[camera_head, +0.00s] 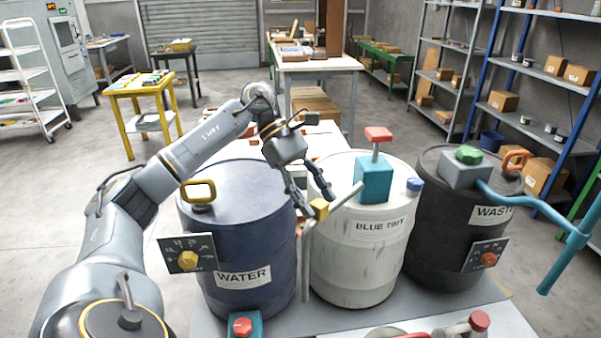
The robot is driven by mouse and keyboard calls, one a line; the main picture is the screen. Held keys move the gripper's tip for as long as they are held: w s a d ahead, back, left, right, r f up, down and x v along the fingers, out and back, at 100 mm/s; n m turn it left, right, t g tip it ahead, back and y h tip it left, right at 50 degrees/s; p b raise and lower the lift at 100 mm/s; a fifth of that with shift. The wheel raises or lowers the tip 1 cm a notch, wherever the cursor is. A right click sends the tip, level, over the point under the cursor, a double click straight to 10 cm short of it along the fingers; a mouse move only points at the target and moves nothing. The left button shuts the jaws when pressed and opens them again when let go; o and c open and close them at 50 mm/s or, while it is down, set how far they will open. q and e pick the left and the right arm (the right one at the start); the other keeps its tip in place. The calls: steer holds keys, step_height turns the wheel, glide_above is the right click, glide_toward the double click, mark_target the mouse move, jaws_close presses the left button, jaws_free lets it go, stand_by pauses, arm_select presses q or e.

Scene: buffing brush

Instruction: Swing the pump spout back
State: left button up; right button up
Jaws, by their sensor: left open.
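A teal pump (374,180) with a red top knob (378,134) stands on the white drum (350,262) labelled BLUE TINT. Its grey spout (345,197) runs from the pump toward the lower left, over the drum's rim. It then bends down in front of the gap between the white and the blue drum. A yellow block (319,208) sits on the spout near the bend. My left gripper (316,201) is open, its fingers pointing down just above the yellow block, one to each side. Whether they touch it I cannot tell. My right gripper is not in view.
A blue WATER drum (235,225) with a dial stands left; a black WASTE drum (455,235) stands right. A teal pipe (535,204) reaches right from the WASTE drum. A white tabletop (318,138) lies behind the drums. Red-capped containers (479,322) are at the front.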

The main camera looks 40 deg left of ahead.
arm_select(q)
steer(key=v, duration=1)
steer(key=shift+a+r, duration=0.2)
steer(key=shift+a, duration=0.1)
